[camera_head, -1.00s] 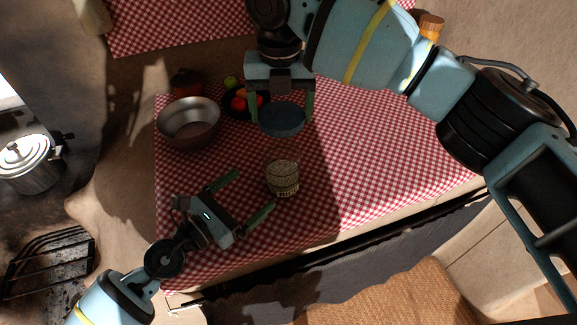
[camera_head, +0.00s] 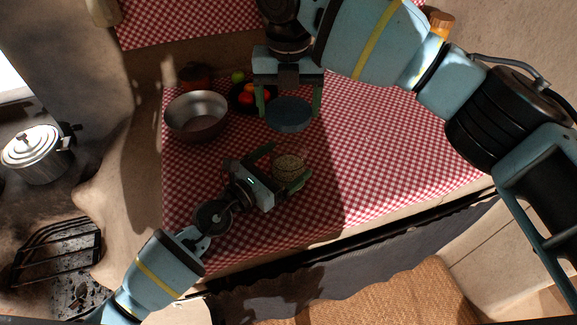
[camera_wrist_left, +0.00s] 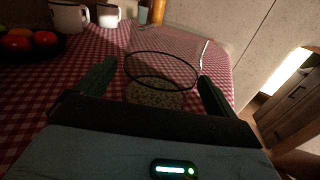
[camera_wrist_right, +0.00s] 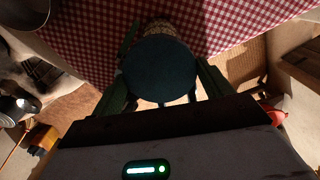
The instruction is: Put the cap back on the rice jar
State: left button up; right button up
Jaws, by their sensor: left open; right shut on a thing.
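The rice jar (camera_head: 288,164) stands uncapped on the checkered cloth, with pale grains inside; its dark rim (camera_wrist_left: 160,66) shows in the left wrist view. My left gripper (camera_head: 285,167) is open, with its fingers on either side of the jar. My right gripper (camera_head: 290,108) is shut on the round blue cap (camera_head: 290,115) and holds it level above the cloth, behind the jar in the head view. In the right wrist view the cap (camera_wrist_right: 160,73) hides part of the jar. I cannot tell whether the left fingers touch the jar.
A metal bowl (camera_head: 196,116) stands at the table's left, beside a dark plate of fruit (camera_head: 246,97). White mugs (camera_wrist_left: 108,14) stand at the back in the left wrist view. A lidded pot (camera_head: 36,153) is on the hearth. The cloth's right side (camera_head: 390,150) is clear.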

aim_at(288, 134)
pick_arm(q)
jog(key=shift+x, duration=1.3)
jog(key=c, duration=1.4)
jog(key=shift+c, duration=0.2)
pick_arm(e)
jog(key=shift+f, duration=2.55)
jog(key=shift+f, duration=0.1)
jog(key=shift+f, duration=0.8)
jog(key=shift+f, duration=0.55)
